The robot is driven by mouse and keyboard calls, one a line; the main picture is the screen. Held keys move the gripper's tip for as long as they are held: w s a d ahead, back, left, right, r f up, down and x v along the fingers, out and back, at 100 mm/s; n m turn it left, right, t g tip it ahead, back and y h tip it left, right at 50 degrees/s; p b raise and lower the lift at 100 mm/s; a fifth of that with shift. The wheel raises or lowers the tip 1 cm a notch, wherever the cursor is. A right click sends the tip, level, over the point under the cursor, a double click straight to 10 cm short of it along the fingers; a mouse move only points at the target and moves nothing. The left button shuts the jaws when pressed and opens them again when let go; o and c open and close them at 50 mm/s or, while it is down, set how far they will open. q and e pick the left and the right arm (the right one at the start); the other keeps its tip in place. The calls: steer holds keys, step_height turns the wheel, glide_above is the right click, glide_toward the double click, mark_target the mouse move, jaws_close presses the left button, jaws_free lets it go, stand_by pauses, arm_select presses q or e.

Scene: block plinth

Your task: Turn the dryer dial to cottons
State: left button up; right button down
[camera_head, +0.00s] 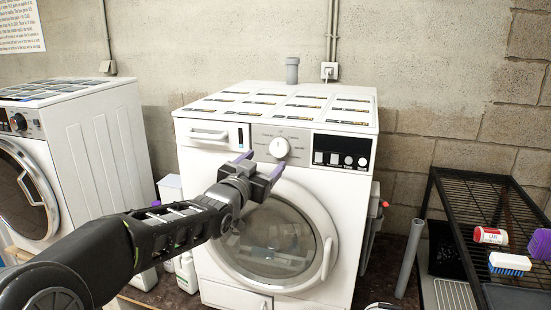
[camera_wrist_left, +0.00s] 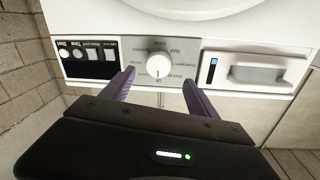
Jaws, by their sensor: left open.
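The dryer (camera_head: 210,165) is a white front-loading machine in the middle of the head view. Its white round dial (camera_head: 279,147) sits on a grey panel at the top of the front, left of a black button panel. The dial also shows in the left wrist view (camera_wrist_left: 159,65), where the picture is upside down and the small printing around the dial is hard to read. My left gripper (camera_head: 261,166) is open, just below and left of the dial. In the wrist view its two purple fingers (camera_wrist_left: 158,84) stand apart on either side of the dial, and nothing is between them. My right gripper is not in view.
Another white machine (camera_head: 95,140) stands at the left. A black wire rack (camera_head: 480,205) at the right holds a brush (camera_head: 509,262) and a red-and-white can (camera_head: 490,235). The dryer's round door (camera_head: 275,235) is shut below the panel. A grey pipe (camera_head: 409,258) stands right of the dryer.

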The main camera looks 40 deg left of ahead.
mark_target(277, 151)
arm_select(q)
steer(key=shift+w, duration=0.1)
steer(key=p+x, duration=0.2)
steer(key=x, duration=0.5)
steer(key=shift+w+f, duration=0.1)
steer(key=shift+w, duration=0.25)
steer(key=shift+c, duration=0.4)
steer(key=c, duration=1.3)
